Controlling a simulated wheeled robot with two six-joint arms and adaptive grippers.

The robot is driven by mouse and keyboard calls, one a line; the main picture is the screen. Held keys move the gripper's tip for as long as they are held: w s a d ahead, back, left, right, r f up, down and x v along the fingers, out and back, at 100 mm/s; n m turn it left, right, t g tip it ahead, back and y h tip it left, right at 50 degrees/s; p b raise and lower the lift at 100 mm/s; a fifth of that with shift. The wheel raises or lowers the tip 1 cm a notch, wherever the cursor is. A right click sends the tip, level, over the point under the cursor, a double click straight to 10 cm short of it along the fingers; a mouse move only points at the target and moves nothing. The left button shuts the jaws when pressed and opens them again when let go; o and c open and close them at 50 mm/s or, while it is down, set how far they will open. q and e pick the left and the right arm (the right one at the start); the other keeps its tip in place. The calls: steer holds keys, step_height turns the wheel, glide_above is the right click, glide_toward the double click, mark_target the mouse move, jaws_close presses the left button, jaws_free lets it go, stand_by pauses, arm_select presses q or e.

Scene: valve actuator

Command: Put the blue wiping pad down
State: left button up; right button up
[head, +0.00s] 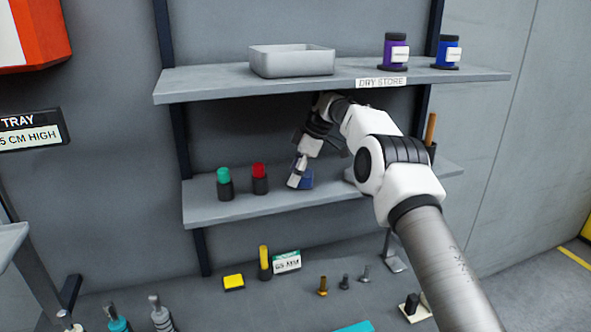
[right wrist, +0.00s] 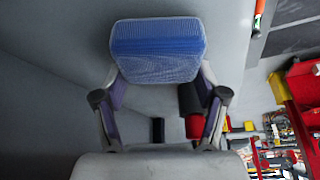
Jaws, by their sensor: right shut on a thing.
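The blue wiping pad (head: 304,180) is at the lower shelf (head: 225,212), beside the red-topped bottle. In the right wrist view the pad (right wrist: 158,50) is a blue block with a mesh-like face, between the two fingers. My right gripper (head: 299,172) reaches in under the upper shelf and is shut on the pad. The pad is at or just above the shelf surface; I cannot tell whether it touches. My left gripper is not in view.
A green-topped bottle (head: 224,184) and a red-topped bottle (head: 260,179) stand left of the pad. The upper shelf (head: 200,82) is close above my arm and holds a grey tray (head: 291,61) and two jars.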

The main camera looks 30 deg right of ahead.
steer(key=shift+f, duration=0.1)
steer(key=o, duration=1.2)
steer(key=shift+o, duration=0.2)
steer(key=shift+d+r+b, duration=0.15)
steer(key=shift+r+b, duration=0.2)
steer(key=shift+r, duration=0.2)
steer(key=s+d+b, duration=0.1)
steer(key=s+d, duration=0.1)
steer(key=s+d+b, duration=0.2)
steer(key=d, duration=0.1)
steer(key=shift+f, duration=0.15)
steer(key=s+d, duration=0.1)
steer(key=s+d+b, duration=0.1)
steer(key=d, duration=0.1)
steer(key=s+d, duration=0.1)
steer(key=shift+d+r, duration=0.2)
steer(key=shift+s+d, duration=0.2)
steer(key=shift+r, duration=0.1)
